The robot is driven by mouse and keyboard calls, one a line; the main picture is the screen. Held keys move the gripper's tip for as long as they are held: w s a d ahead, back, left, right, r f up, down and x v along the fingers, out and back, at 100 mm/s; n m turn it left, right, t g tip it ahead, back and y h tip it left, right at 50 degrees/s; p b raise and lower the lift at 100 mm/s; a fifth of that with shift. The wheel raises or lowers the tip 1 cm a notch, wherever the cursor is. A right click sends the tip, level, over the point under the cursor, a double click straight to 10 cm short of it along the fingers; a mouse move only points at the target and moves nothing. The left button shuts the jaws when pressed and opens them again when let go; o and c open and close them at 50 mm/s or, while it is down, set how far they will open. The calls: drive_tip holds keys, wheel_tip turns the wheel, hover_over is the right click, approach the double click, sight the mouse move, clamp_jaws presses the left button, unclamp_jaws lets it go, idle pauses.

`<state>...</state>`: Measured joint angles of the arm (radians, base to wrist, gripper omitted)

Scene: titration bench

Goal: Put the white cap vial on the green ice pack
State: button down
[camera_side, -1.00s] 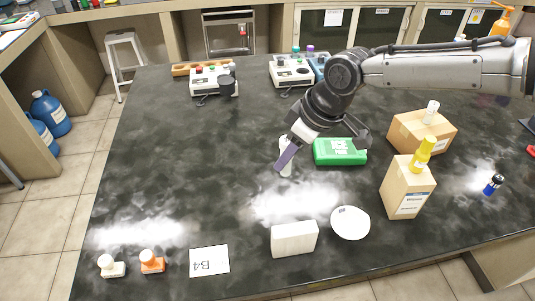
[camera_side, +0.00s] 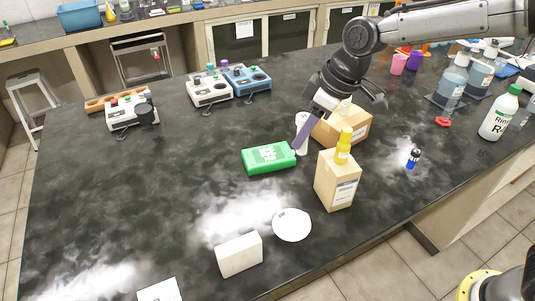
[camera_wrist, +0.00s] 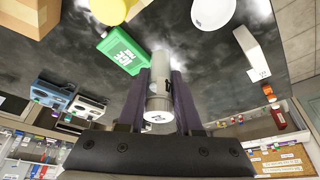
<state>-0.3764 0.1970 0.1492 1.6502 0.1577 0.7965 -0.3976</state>
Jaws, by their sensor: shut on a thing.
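The green ice pack (camera_side: 268,158) lies flat on the dark bench in the side view. It also shows in the wrist view (camera_wrist: 122,50), left of the vial. My gripper (camera_side: 298,143) is at the pack's right end. It is shut on a pale cylindrical vial with a white end, which I take as the white cap vial (camera_side: 302,122). In the wrist view the vial (camera_wrist: 159,82) stands between the two purple fingers (camera_wrist: 159,95), its white end facing the camera. The side view does not settle how high the vial is above the bench.
A cardboard box (camera_side: 352,128) stands close on the right, with a small bottle on top. Another box (camera_side: 336,182) bears a yellow bottle (camera_side: 343,146). A white dish (camera_side: 291,225) and white block (camera_side: 239,254) are in front. The bench left of the pack is clear.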

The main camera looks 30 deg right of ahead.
drive_tip(key=d+r+m, duration=0.1)
drive_tip(key=d, duration=0.3)
hover_over(270, 154)
drive_tip(key=shift+t, duration=0.3)
drive_tip(key=f, duration=0.9)
drive_tip(key=shift+s, duration=0.35)
drive_tip(key=shift+w+f, duration=0.3)
drive_tip(key=shift+f, duration=1.65)
drive_tip(key=c, duration=0.6)
unclamp_jaws()
drive_tip(key=shift+f, duration=0.15)
